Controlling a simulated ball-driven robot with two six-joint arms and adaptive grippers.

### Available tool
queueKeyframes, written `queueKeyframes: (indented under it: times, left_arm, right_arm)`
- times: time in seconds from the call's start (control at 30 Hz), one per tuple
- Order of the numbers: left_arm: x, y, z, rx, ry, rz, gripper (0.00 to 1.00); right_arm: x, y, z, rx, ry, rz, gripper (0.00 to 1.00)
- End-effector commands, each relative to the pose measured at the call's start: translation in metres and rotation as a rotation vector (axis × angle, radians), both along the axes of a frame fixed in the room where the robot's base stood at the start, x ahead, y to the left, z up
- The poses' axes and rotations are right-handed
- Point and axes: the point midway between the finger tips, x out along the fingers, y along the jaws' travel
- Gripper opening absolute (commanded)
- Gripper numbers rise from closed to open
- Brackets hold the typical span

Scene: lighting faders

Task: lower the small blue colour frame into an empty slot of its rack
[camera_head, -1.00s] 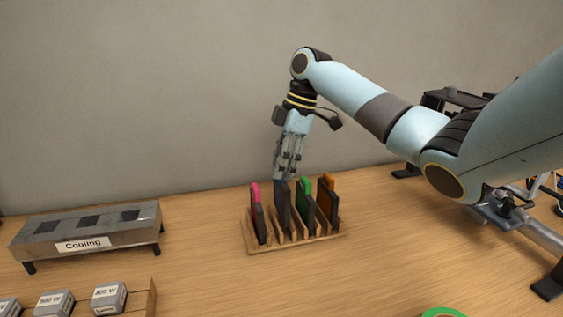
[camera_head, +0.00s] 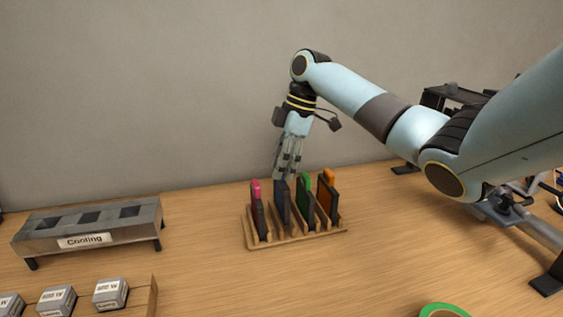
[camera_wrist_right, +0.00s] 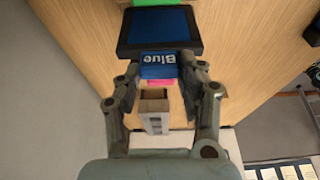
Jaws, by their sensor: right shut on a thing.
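The small blue colour frame (camera_head: 283,207) stands upright in the wooden rack (camera_head: 297,242), between the pink frame (camera_head: 259,213) and the green frame (camera_head: 305,205). In the right wrist view the frame (camera_wrist_right: 158,27) is a dark-edged panel with a blue tab marked "Blue". My right gripper (camera_head: 281,176) points down behind and above the frame's top and is shut on the blue tab; its fingers also show in the wrist view (camera_wrist_right: 160,68). The frame's lower edge is hidden among the rack's dividers, so I cannot tell whether it rests on the bottom. My left gripper is not in view.
An orange frame (camera_head: 328,200) stands at the rack's right end. A metal unit labelled "Cooling" (camera_head: 85,241) stands at the left, with several grey labelled blocks (camera_head: 57,300) in front of it. A green ring (camera_head: 445,309) lies at the front right. The table between is clear.

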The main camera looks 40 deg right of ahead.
Motion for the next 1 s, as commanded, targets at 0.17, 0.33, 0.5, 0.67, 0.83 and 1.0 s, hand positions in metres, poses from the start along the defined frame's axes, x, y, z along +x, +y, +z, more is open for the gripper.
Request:
queueKeyframes:
  times: [0.17,0.33,0.5,0.67,0.83,1.0]
  left_arm:
    - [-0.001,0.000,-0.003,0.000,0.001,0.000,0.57]
    - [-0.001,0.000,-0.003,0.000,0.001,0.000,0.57]
    - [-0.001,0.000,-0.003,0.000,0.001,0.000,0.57]
    - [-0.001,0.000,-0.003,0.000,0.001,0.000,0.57]
    - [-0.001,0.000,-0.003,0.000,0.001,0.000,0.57]
    - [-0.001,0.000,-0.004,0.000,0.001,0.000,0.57]
  right_arm:
    - [0.000,0.000,-0.008,0.000,0.000,0.001,0.14]
    - [0.000,0.000,-0.011,-0.001,-0.001,0.001,0.14]
    - [0.000,0.000,-0.011,-0.001,-0.001,0.001,0.14]
    - [0.000,0.000,-0.011,-0.001,-0.001,0.001,0.14]
    - [0.000,0.000,-0.013,0.000,0.000,0.000,0.14]
    - [0.000,0.000,-0.019,0.000,0.001,0.000,0.14]
